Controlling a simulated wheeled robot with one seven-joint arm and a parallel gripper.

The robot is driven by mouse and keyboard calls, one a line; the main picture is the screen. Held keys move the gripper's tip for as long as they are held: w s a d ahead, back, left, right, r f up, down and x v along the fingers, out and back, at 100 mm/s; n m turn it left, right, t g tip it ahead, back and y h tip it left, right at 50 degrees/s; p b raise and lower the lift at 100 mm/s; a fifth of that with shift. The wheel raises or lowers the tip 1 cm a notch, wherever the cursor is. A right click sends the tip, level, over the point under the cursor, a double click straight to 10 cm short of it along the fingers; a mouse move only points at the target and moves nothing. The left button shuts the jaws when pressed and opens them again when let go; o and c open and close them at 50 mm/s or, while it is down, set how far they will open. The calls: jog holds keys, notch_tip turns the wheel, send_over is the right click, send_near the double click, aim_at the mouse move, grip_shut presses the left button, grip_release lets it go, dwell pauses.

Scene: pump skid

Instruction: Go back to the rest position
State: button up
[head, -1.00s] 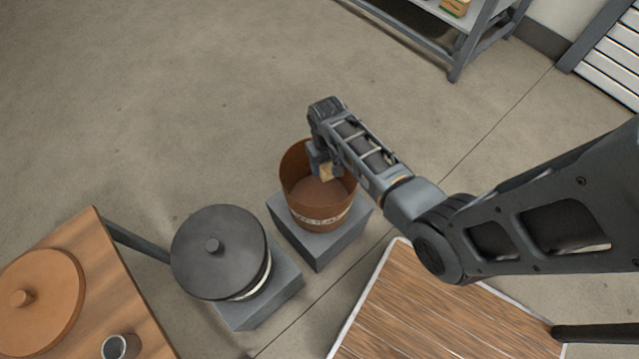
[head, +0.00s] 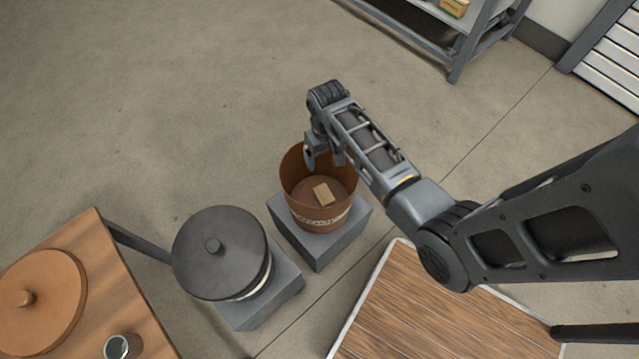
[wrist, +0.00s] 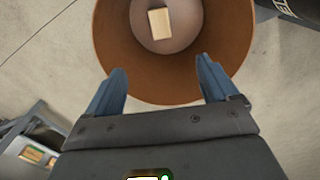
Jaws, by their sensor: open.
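My gripper (head: 312,158) is above the far rim of the brown bin in the head view. In the wrist view my gripper (wrist: 165,88) shows two blue-grey fingers spread apart with nothing between them. A small tan block (head: 323,193) lies inside the brown bin (head: 318,217), on its floor and apart from my fingers. The block also shows in the wrist view (wrist: 160,23), inside the bin (wrist: 228,45).
The bin stands on a grey block (head: 318,250). Beside it is a bin with a dark lid (head: 220,255). A wooden table (head: 95,255) with an orange lid (head: 40,290) and a small cup (head: 117,347) is at left. A shelf (head: 455,45) stands at the back.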

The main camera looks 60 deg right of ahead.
jog(key=shift+r, duration=1.25)
